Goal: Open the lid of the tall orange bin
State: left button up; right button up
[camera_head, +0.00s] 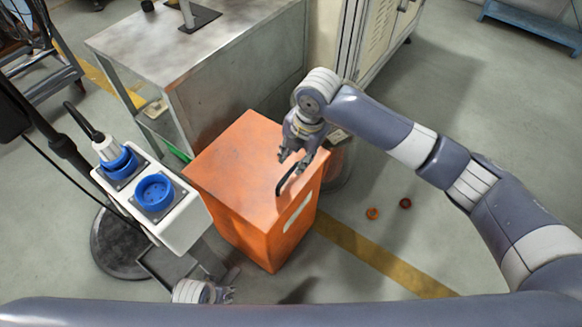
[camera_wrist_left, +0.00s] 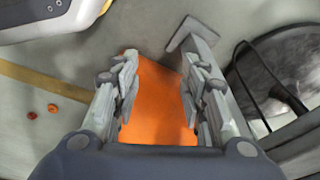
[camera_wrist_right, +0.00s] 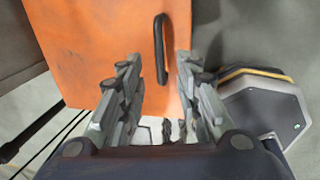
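The tall orange bin (camera_head: 235,165) stands in the middle of the head view with its flat lid closed. A dark handle (camera_head: 288,180) rises from the lid near its right edge. My right gripper (camera_head: 297,160) is open above that edge, close to the handle. My left gripper (camera_head: 228,291) is low in front of the bin. In the left wrist view its fingers (camera_wrist_left: 158,85) are open and empty, with the orange bin (camera_wrist_left: 158,100) beyond them.
A white socket box (camera_head: 178,215) with blue outlets stands on a pole left of the bin. A metal workbench (camera_head: 190,50) is behind the bin. Two small orange-brown rings (camera_head: 372,213) lie on the floor to the right, where the floor is mostly clear.

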aim_at(290, 172)
pick_arm(q)
jog(key=r, duration=0.1)
jog(key=w+r, duration=0.1)
jog(key=r, duration=0.1)
jog(key=r+b, duration=0.1)
jog(key=shift+w+d+r, duration=0.1)
jog(key=shift+w+r, duration=0.25)
jog(key=shift+r, duration=0.05)
pick_arm(e)
jog(key=f, duration=0.4)
jog(key=a+f, duration=0.1)
jog(key=f, duration=0.1)
jog(key=shift+w+f, duration=0.3)
jog(key=shift+w, duration=0.1)
grip_shut()
